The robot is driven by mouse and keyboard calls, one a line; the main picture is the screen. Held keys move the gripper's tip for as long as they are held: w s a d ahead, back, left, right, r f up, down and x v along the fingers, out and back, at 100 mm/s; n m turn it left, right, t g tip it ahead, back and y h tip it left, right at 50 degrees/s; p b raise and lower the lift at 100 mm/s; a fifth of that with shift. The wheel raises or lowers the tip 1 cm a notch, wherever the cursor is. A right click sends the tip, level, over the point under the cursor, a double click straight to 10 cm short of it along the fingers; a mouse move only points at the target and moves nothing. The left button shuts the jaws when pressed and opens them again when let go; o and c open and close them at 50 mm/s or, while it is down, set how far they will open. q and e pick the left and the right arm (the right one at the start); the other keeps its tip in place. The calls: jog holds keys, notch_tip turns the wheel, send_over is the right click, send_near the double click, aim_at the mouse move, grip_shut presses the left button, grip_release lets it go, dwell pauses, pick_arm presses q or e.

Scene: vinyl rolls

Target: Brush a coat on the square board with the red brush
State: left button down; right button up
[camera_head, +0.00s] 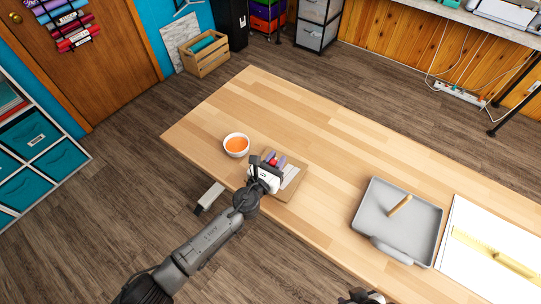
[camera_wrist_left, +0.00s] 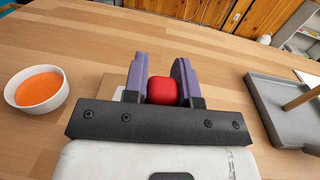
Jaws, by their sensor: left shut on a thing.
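My left gripper (camera_head: 272,161) is over the square board at the near left part of the table. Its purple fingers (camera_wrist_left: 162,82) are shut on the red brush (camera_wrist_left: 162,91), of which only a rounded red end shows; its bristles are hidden. The square board (camera_head: 288,194) is tan, with a whitish patch showing right of the gripper; the gripper covers much of it. I cannot tell whether the brush touches the board. A white bowl of orange paint (camera_head: 236,146) stands left of the board. My right gripper (camera_head: 361,297) is partly in view at the bottom edge, its jaws unclear.
A grey tray (camera_head: 372,210) with a wooden stick-like piece (camera_head: 400,206) in it is to the right. Beyond it lies a white sheet (camera_head: 461,218) with a yellow strip. The table's (camera_head: 300,115) far middle is clear.

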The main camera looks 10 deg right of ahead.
pick_arm(q)
jog(key=shift+s+d+p, duration=0.25)
jog(key=shift+s+d, duration=0.5)
jog(key=shift+d, duration=0.25)
jog(key=shift+s+d+p, duration=0.25)
jog(key=shift+s+d, duration=0.45)
jog(key=shift+d, duration=0.3)
jog(key=shift+b+x, duration=1.35)
jog(key=shift+x, duration=1.1)
jog(key=shift+a, duration=0.1)
